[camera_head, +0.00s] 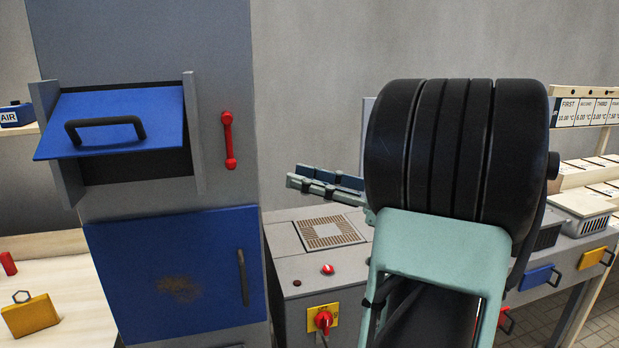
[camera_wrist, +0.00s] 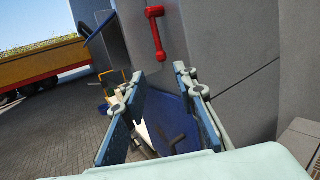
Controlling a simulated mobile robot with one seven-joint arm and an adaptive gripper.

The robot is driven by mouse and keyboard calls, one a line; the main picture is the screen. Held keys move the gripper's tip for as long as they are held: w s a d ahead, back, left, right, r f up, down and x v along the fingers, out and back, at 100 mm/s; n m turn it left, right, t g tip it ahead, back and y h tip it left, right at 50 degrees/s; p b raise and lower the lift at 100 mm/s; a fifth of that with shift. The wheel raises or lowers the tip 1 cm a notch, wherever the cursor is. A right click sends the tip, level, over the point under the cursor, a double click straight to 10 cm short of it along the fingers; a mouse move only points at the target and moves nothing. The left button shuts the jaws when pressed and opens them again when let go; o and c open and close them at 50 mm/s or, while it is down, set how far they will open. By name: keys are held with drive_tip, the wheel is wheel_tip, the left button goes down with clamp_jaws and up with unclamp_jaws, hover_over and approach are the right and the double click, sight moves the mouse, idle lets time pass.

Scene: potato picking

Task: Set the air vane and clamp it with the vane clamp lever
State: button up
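A tall grey cabinet has a blue flap (camera_head: 150,115) with a black handle (camera_head: 105,127), tilted outward at its top between two side plates. I cannot tell for sure whether this flap is the air vane. A red lever (camera_head: 228,140), likely the vane clamp lever, stands upright on the cabinet front right of the flap; it also shows in the wrist view (camera_wrist: 156,32). My gripper (camera_head: 325,184) is right of and below the lever, apart from it. In the wrist view my gripper (camera_wrist: 158,72) has its fingers spread, with nothing held between them.
A blue lower door (camera_head: 180,275) with a dark vertical handle closes the cabinet below. A grey bench (camera_head: 285,250) with a grille and a red knob stands under my gripper. A yellow block (camera_head: 30,316) lies on the wooden table at left. My arm hides the middle right.

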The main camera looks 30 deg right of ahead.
drive_tip(key=v, duration=1.2)
idle(0.5)
drive_tip(key=shift+f, duration=0.1)
idle(0.4)
